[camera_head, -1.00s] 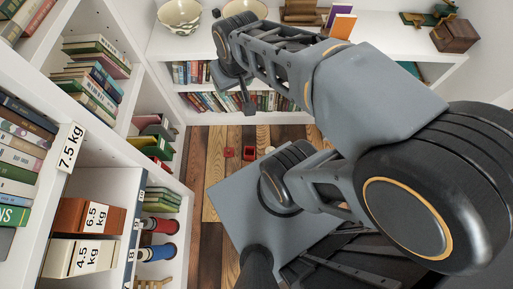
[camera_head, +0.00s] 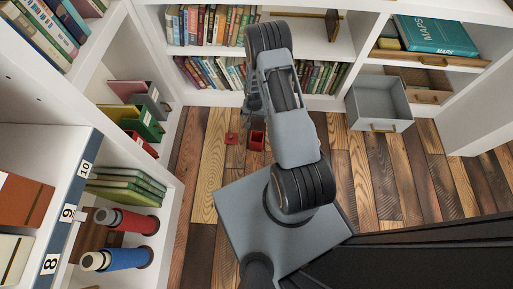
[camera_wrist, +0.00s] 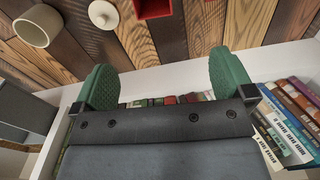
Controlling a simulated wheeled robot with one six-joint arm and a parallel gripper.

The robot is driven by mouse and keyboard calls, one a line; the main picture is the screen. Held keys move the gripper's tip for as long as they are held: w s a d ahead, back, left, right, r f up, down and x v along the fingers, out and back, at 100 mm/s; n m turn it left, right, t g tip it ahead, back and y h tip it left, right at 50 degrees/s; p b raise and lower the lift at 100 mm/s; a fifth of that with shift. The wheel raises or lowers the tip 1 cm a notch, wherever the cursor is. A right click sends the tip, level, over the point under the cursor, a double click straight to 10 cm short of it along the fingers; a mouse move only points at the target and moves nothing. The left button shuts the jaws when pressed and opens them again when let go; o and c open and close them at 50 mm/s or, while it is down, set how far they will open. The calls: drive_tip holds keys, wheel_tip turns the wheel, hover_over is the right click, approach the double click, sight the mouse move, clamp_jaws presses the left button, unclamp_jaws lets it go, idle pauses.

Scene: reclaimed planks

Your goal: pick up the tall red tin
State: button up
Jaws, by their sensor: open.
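A red tin (camera_head: 257,140) stands on the plank floor in the head view, just left of my arm, with part of it possibly hidden. A smaller, flat-looking red piece (camera_head: 231,138) lies to its left. In the wrist view a red open-topped container (camera_wrist: 152,8) is cut off by the top edge; I cannot tell for sure which red item it is. My gripper (camera_wrist: 166,80) is open and empty, its green-padded fingers wide apart, with the red container beyond the fingertips. In the head view my gripper (camera_head: 253,100) is largely hidden by the arm.
A cream cup (camera_wrist: 38,25) and a small cream round item (camera_wrist: 103,14) are near the red container. Bookshelves stand behind and at left. A grey open drawer (camera_head: 380,104) juts out at right. Red (camera_head: 126,220) and blue (camera_head: 117,259) rolls lie on the left shelf.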

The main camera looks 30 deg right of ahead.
drive_tip(key=b, duration=0.4)
approach(257, 137)
drive_tip(key=s+a, duration=0.2)
drive_tip(key=f+b, duration=0.3)
drive_tip(key=f, duration=0.1)
drive_tip(key=shift+s+d+f+b, duration=0.1)
drive_tip(key=shift+s+d+b, duration=0.1)
drive_tip(key=shift+d+b, duration=0.1)
drive_tip(key=c, duration=1.8)
drive_tip(key=shift+c, duration=0.3)
